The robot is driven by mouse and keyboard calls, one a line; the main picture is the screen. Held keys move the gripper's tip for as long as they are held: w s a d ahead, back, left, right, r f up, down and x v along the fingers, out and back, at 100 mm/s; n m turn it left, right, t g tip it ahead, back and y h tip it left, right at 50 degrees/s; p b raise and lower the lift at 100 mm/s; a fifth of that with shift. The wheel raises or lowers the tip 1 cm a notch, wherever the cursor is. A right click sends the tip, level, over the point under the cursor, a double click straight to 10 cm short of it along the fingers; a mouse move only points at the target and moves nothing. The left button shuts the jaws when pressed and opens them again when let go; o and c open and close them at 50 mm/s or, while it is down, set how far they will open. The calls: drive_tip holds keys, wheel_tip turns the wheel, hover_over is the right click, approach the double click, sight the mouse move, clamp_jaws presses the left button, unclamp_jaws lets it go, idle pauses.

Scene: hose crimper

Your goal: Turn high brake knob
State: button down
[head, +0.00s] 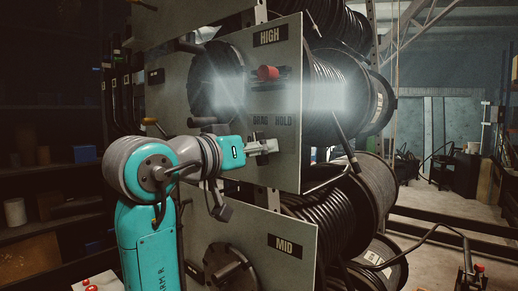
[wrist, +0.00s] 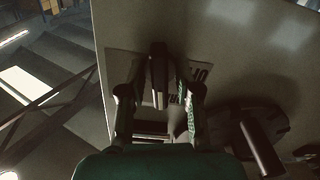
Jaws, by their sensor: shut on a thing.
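The grey panel marked HIGH (head: 270,37) stands upright in front of the upper hose reel. Low on it are the words DRAG and HOLD (head: 282,120). My gripper (head: 270,146) is at the panel just below these words. In the wrist view, its fingers (wrist: 158,98) stand on both sides of a dark knob (wrist: 158,68), the high brake knob, and are shut on it. A label plate with partly covered letters (wrist: 200,74) lies behind the knob. In the head view the gripper hides the knob, so its angle is hard to tell there.
A red knob (head: 267,72) sits higher on the panel. A crank handle (head: 202,121) sticks out left of my gripper; a round hub with a handle (wrist: 262,145) is close at right in the wrist view. The MID panel (head: 286,246) is below.

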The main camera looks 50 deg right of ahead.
drive_tip(key=shift+n, duration=1.6)
drive_tip(key=shift+w, duration=0.1)
drive_tip(key=c, duration=1.1)
unclamp_jaws()
drive_tip(key=shift+c, duration=0.2)
drive_tip(key=a, duration=1.2)
drive_tip(key=shift+s, duration=0.25)
